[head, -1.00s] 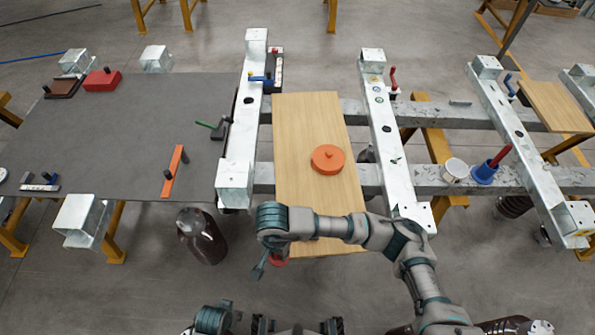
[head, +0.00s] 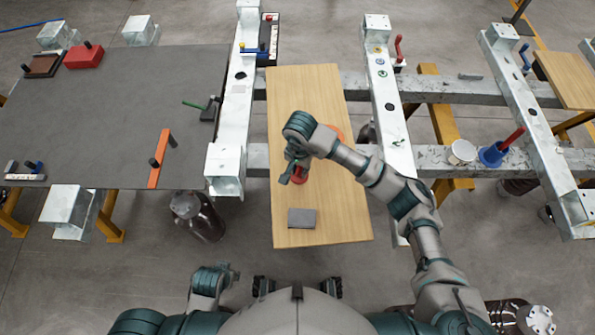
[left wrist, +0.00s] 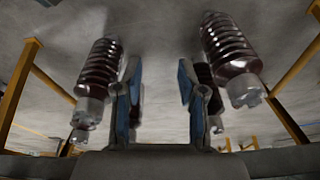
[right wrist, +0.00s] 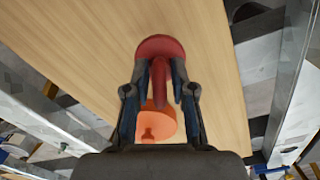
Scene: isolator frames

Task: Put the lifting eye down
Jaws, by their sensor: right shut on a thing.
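The red lifting eye (right wrist: 160,47), with a round end and a stem, is between the fingers of my right gripper (right wrist: 158,80). In the head view the red eye (head: 301,175) shows beside my right gripper (head: 291,172), over the wooden board (head: 345,215). I cannot tell whether it touches the board. My right gripper is shut on its stem. The orange disc with a knob (right wrist: 158,124) lies on the board, and my right arm partly covers it in the head view. My left gripper (left wrist: 160,95) is open and empty, low near my body.
A grey plate (head: 301,218) lies on the board's near part. Galvanised beams (head: 391,140) flank the board. A dark table (head: 110,120) at left holds an orange bar (head: 160,158) and a red block (head: 83,56). The board's far end is clear.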

